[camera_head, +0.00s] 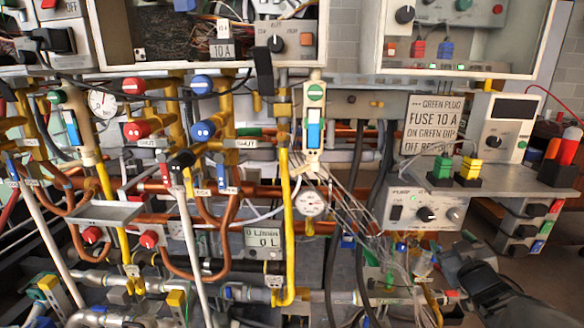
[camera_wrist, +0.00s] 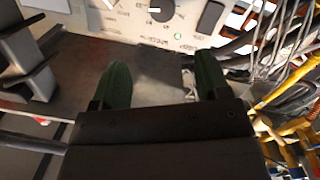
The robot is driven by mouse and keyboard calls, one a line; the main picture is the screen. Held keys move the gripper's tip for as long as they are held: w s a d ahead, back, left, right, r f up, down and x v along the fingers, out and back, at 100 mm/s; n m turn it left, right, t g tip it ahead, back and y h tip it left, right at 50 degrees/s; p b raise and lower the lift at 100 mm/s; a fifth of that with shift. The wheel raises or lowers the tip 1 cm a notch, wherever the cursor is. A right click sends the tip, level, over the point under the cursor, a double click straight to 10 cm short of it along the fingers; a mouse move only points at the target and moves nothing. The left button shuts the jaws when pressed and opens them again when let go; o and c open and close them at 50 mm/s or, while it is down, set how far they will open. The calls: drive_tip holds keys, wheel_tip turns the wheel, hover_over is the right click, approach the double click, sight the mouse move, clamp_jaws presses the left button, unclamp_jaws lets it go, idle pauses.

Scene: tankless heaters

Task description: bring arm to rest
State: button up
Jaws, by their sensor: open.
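My gripper (camera_wrist: 162,80) shows in the wrist view with its two dark green fingers apart and nothing between them. Beyond the fingertips is a light grey panel (camera_wrist: 160,12) with a knob, a dark switch and small green lights. In the head view my dark grey arm reaches in from the lower right, below the pump box (camera_head: 425,210). I cannot make out the fingers clearly there.
A dense wall of pipes, valves and hoses fills the left and middle. Loose thin wires (camera_head: 350,215) and black cables hang close to the arm's left. A grey shelf (camera_head: 520,183) with green and yellow plugs (camera_head: 468,170) juts out above the arm. Stacked dark modules (camera_head: 525,230) stand at right.

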drive_tip(key=a+r+m+g+h+p, duration=0.25)
drive_tip(key=a+r+g+p, duration=0.25)
drive_tip(key=a+r+p, duration=0.5)
drive_tip(key=s+a+r+g+y+p, duration=0.3)
drive_tip(key=s+a+g+p, duration=0.1)
drive_tip(key=s+a+p, duration=0.2)
drive_tip(key=s+a+r+g+y+p, duration=0.3)
drive_tip(key=s+a+p, duration=0.3)
drive_tip(key=a+p, duration=0.3)
drive_tip(key=shift+s+r+g, duration=0.2)
drive_tip(key=shift+s+g, duration=0.05)
drive_tip(key=shift+g, duration=0.55)
drive_tip(key=shift+d, duration=0.1)
idle(0.5)
